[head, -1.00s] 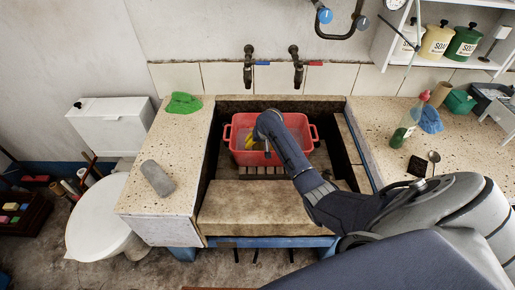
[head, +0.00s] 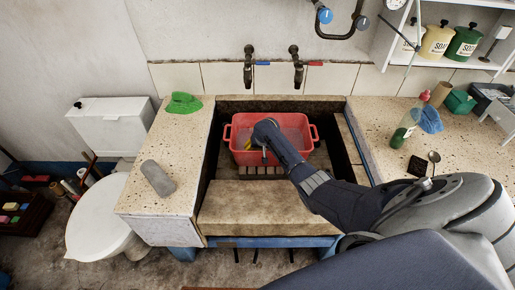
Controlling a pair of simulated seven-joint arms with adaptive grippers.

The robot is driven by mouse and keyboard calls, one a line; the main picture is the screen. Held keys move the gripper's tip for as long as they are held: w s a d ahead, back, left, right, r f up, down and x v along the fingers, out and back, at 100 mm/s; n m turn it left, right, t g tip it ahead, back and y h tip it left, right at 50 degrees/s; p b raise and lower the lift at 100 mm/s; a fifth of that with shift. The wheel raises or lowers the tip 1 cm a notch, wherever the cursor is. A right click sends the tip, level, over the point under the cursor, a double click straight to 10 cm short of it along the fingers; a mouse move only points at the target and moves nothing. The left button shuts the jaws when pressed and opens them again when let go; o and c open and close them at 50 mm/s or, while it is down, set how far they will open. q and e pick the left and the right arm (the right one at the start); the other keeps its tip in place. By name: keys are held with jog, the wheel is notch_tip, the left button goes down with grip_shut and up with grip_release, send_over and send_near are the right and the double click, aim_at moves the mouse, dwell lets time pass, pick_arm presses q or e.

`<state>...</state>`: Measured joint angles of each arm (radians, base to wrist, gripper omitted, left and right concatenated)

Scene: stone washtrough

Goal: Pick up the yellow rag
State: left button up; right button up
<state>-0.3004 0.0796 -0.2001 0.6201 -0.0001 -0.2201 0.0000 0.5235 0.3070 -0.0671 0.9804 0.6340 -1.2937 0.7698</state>
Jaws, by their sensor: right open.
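A small patch of the yellow rag (head: 242,143) shows inside the red basin (head: 308,150), at its left side. My right gripper (head: 264,156) is open over the basin, just to the right of the visible yellow. My right gripper and wrist hide the rest of the rag. I cannot tell whether the fingers touch it. My left gripper is not in view.
The basin stands on slats in the stone trough (head: 262,205), below two taps (head: 248,66). A green cloth (head: 184,103) and a grey block (head: 157,178) lie on the left counter. A bottle (head: 404,130) and a blue cloth (head: 431,120) are on the right counter.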

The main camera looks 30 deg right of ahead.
jog(key=shift+w+f, duration=0.1)
jog(key=shift+f, duration=0.15)
jog(key=c, duration=1.4)
jog(key=shift+r, duration=0.1)
